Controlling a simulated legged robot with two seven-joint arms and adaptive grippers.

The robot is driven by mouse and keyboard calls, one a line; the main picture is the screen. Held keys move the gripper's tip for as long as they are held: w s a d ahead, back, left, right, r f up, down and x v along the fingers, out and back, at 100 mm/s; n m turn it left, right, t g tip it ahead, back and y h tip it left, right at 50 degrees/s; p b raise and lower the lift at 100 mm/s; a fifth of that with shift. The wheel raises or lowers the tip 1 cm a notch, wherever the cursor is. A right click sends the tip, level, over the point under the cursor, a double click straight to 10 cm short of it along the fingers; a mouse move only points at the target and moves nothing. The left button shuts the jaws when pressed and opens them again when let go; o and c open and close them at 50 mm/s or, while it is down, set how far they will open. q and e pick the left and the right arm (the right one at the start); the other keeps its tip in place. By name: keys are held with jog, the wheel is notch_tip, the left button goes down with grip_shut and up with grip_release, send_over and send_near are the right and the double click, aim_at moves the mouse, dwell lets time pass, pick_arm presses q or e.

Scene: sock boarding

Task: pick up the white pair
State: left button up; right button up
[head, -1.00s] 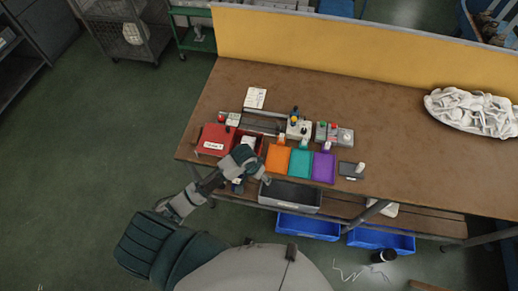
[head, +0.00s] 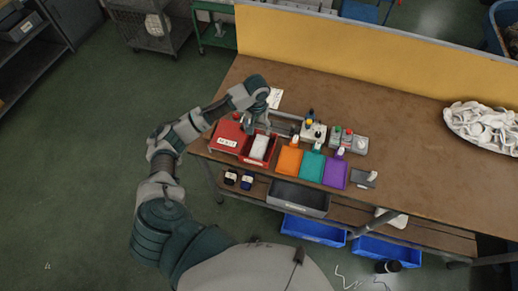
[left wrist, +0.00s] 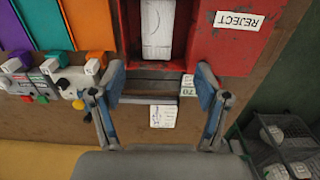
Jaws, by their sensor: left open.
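A flat white bundle, the white pair (head: 259,147), lies in the open red tray (head: 272,151). The white pair also shows at the top of the left wrist view (left wrist: 158,28), with faint marks on it. My left gripper (head: 256,125) is above the table at the tray's back edge. In the left wrist view, its two blue-grey fingers (left wrist: 160,76) are spread wide with nothing between them, and the white pair lies beyond their tips. My right gripper is out of view.
A red box with a REJECT label (left wrist: 238,20) adjoins the tray. Orange (head: 289,160), teal (head: 311,165) and purple (head: 335,173) trays stand to the right. A metal rail (head: 282,122) runs behind. A dish of white socks (head: 485,127) is at far right. The table's middle right is clear.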

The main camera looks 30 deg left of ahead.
aim_at(258, 149)
pick_arm(q)
jog(key=f, duration=1.6)
jog(key=shift+w+d, duration=0.15)
jog(key=shift+d, duration=0.05)
jog(key=shift+r, duration=0.1)
jog(key=c, duration=0.9)
